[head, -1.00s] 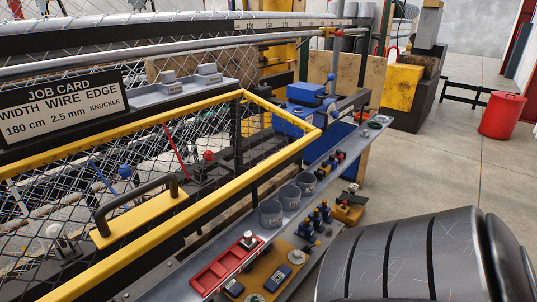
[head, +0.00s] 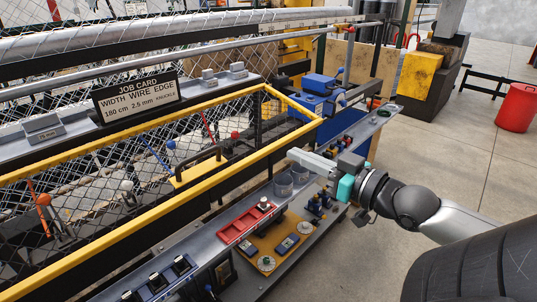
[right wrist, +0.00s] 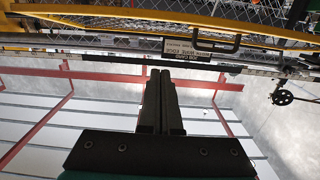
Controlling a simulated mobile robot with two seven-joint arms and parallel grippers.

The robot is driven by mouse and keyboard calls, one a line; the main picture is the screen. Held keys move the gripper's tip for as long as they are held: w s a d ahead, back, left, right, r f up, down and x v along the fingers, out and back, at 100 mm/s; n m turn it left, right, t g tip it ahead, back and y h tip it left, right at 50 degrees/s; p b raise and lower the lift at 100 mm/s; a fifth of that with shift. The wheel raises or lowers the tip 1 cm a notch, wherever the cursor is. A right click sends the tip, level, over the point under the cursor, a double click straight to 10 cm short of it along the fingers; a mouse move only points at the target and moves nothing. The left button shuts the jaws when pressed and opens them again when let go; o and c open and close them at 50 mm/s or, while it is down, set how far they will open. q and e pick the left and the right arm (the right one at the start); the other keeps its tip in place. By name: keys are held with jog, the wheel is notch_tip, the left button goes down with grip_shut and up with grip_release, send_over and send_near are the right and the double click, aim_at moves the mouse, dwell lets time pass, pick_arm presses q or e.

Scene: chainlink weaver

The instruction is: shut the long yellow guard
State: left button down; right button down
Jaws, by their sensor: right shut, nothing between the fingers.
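The long yellow guard (head: 140,232) is a yellow frame with wire mesh. It runs from the lower left to a corner near the middle of the head view, and its yellow edge also shows in the right wrist view (right wrist: 120,15). My right gripper (head: 292,154) is shut and empty, just to the right of the guard's near rail and right of the handle. Its closed fingers also show in the right wrist view (right wrist: 160,80). My left gripper is not in view.
A job card sign (head: 137,96) stands behind the guard. A grey shelf in front holds a red tray (head: 244,223) and grey cups (head: 283,184) below my right gripper. A red bin (head: 517,108) stands on open floor at the far right.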

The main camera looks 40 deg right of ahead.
jog(key=w, duration=0.2)
jog(key=p, duration=0.1)
send_over(263, 155)
jog(key=s+a, duration=0.2)
jog(key=s, duration=0.2)
jog(key=shift+w+f, duration=0.25)
jog(key=shift+f, duration=0.45)
jog(key=shift+w+f, duration=0.2)
jog(key=shift+f, duration=0.55)
jog(key=shift+w+f, duration=0.25)
jog(key=shift+f, duration=0.45)
